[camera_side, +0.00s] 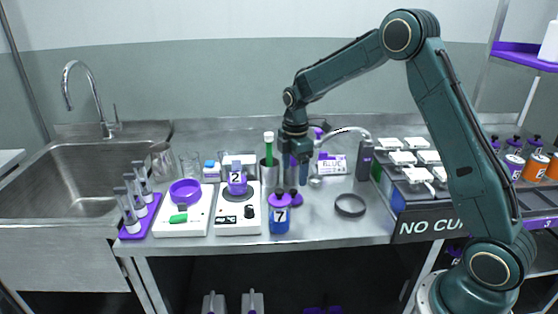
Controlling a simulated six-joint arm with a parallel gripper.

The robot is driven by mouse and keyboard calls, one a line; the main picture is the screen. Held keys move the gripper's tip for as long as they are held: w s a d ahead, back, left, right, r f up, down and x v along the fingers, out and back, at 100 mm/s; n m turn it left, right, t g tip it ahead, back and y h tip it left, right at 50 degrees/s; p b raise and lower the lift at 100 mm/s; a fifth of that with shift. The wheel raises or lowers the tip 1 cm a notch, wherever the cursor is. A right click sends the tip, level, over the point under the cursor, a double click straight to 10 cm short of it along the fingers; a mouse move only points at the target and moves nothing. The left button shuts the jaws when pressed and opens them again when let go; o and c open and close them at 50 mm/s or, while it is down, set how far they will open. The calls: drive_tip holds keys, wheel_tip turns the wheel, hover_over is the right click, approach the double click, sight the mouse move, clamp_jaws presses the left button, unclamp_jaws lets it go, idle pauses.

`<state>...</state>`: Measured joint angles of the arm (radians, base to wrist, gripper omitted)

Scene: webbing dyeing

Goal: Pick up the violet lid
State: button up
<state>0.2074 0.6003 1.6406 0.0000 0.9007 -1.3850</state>
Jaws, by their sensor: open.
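A small violet lid with a knob (295,198) appears to lie on the steel bench, just right of and behind the blue bottle marked 7 (280,220). That bottle has a violet top with its own knob. My gripper (298,178) points down above the lid, open, apart from it as far as I can tell. Its fingertips are small and dark, and nothing shows between them. A violet bottle marked 2 (237,182) stands on a white device (238,222) to the left.
A violet dish (185,192) and green piece (178,219) sit on a white scale (160,228). A metal cup with a green stick (268,150) stands close left of my gripper. A dark ring (350,205) lies right. A "BLUE" label (332,164) stands behind. The front bench between bottle and ring is clear.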

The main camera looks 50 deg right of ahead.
sight(294, 190)
drive_tip(key=shift+f, duration=1.3)
drive_tip(key=shift+f, duration=2.6)
drive_tip(key=c, duration=1)
